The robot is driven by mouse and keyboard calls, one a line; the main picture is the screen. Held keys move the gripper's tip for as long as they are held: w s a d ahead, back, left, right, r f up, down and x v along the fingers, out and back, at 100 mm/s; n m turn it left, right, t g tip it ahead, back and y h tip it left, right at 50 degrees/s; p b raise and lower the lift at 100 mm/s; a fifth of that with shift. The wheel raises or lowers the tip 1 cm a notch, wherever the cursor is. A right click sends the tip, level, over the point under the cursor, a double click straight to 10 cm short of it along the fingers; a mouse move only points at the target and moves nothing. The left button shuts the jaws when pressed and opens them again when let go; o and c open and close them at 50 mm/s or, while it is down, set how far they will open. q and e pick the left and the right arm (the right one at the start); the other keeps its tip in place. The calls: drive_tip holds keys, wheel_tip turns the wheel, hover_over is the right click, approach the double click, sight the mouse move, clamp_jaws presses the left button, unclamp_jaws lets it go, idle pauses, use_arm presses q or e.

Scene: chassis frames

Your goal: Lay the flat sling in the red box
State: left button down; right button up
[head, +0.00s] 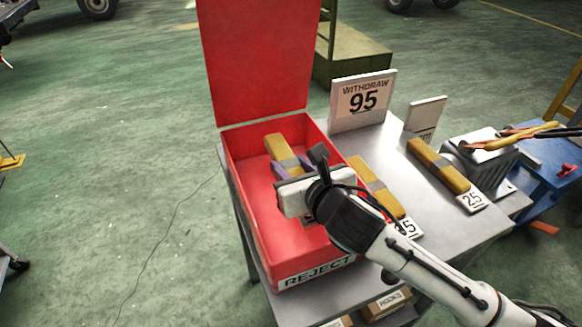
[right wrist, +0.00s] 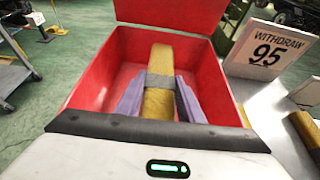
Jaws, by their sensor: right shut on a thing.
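The red box (head: 248,212) stands open on the metal table, its lid raised at the back and a REJECT label on its front. My right gripper (head: 293,165) is over the inside of the box. It is shut on a flat yellow sling (head: 276,144) with a grey band around its middle. In the right wrist view the sling (right wrist: 159,101) lies lengthwise between the two purple fingers, within the walls of the box (right wrist: 95,87). Whether the sling touches the box floor I cannot tell. My left gripper is not in view.
Two more yellow slings with grey bands lie on the table right of the box, one (head: 363,174) beside its wall and one (head: 437,165) farther right with a 25 tag. A WITHDRAW 95 sign (head: 362,101) stands behind them. A blue cart (head: 545,175) stands at the right.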

idle(0.4)
drive_tip(key=o, duration=1.4)
drive_tip(key=shift+f, duration=0.1)
drive_tip(key=shift+f, duration=0.15)
drive_tip(key=v, duration=1)
drive_tip(key=shift+s+p, duration=0.2)
drive_tip(key=shift+p, duration=0.1)
